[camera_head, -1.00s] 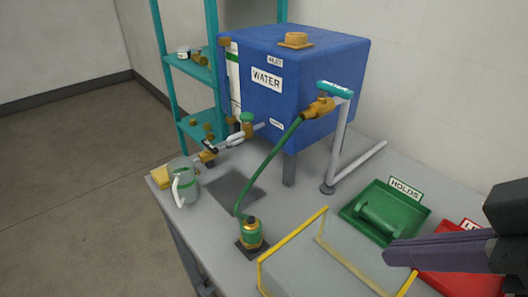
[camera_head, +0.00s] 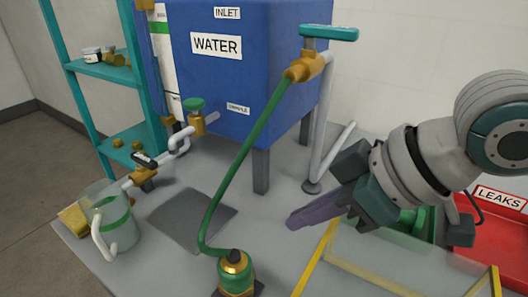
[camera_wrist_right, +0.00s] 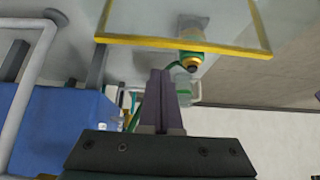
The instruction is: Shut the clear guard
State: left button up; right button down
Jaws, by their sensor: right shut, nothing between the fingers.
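The clear guard (camera_head: 318,252) is a transparent panel with a yellow frame at the bottom right of the head view, partly cut off by the picture edge. It lies to the right of the green and brass pump (camera_head: 236,272) and does not cover it. In the right wrist view the guard's yellow edge (camera_wrist_right: 130,41) crosses the top, with the pump (camera_wrist_right: 193,60) just below it. My right gripper (camera_head: 294,220) has its purple fingers shut and empty, near the guard's far yellow corner; I cannot tell whether they touch. My left gripper is not in view.
A blue water tank (camera_head: 245,75) stands behind, with a teal-handled valve (camera_head: 328,33) on a grey pipe. A green hose (camera_head: 240,165) runs from it to the pump. A clear jug (camera_head: 108,222) stands left. A red tray (camera_head: 490,240) is at right.

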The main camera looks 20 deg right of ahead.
aim_at(322, 241)
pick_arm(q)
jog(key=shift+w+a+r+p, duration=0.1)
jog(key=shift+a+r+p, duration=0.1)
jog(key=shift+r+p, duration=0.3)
pick_arm(e)
jog(key=shift+s+d+f, duration=0.8)
jog(key=shift+s+f, duration=0.1)
jog(key=shift+s, duration=0.05)
